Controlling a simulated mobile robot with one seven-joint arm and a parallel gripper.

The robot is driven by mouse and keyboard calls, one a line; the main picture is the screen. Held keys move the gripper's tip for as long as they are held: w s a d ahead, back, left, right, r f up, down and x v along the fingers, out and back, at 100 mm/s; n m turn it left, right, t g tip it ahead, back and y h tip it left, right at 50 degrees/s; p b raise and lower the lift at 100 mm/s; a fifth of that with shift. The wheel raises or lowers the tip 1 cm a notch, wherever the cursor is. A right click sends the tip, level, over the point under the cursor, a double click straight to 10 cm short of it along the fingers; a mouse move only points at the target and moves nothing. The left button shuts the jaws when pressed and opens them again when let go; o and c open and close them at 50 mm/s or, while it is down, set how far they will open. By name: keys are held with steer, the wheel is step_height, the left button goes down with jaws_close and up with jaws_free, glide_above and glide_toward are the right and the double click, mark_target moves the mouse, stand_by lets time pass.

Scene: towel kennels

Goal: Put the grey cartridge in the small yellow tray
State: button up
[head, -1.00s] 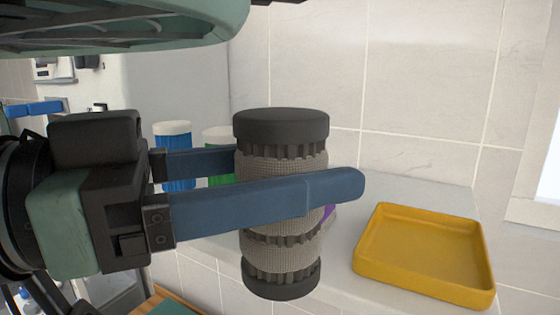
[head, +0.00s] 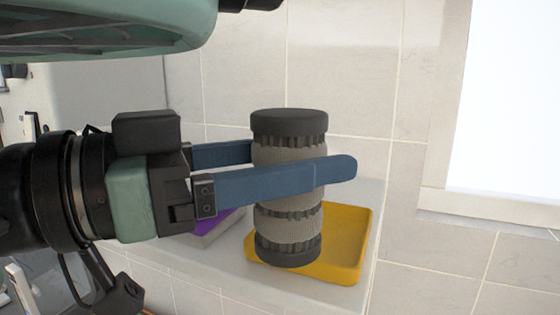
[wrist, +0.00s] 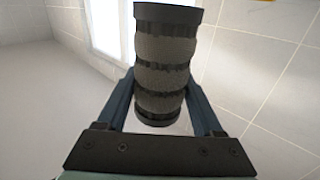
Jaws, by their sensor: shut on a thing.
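The grey cartridge (head: 288,185), a ribbed cylinder with dark end caps, stands upright between the two blue fingers of my gripper (head: 300,170). My gripper is shut on it. It also shows in the wrist view (wrist: 163,62), between the fingers (wrist: 160,105). The small yellow tray (head: 347,245) sits on a pale ledge, behind and below the cartridge in the head view. The cartridge hides the tray's middle and left part. I cannot tell the exact gap between the cartridge's lower end and the tray.
A purple-topped item (head: 218,220) lies on the ledge (head: 235,262) left of the tray, partly behind my gripper. A tiled wall (head: 345,80) rises behind, with a bright window (head: 515,100) at right. The tray's visible right part is empty.

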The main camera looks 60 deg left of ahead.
steer(key=shift+w+a, duration=0.45)
steer(key=shift+a, duration=0.15)
steer(key=w+a+f+b, duration=0.1)
steer(key=w+a+f, duration=0.1)
steer(key=w+a+f+b, duration=0.1)
steer(key=w+f, duration=0.1)
steer(key=shift+w+a+b, duration=0.35)
stand_by(0.5)
steer(key=o, duration=1.5)
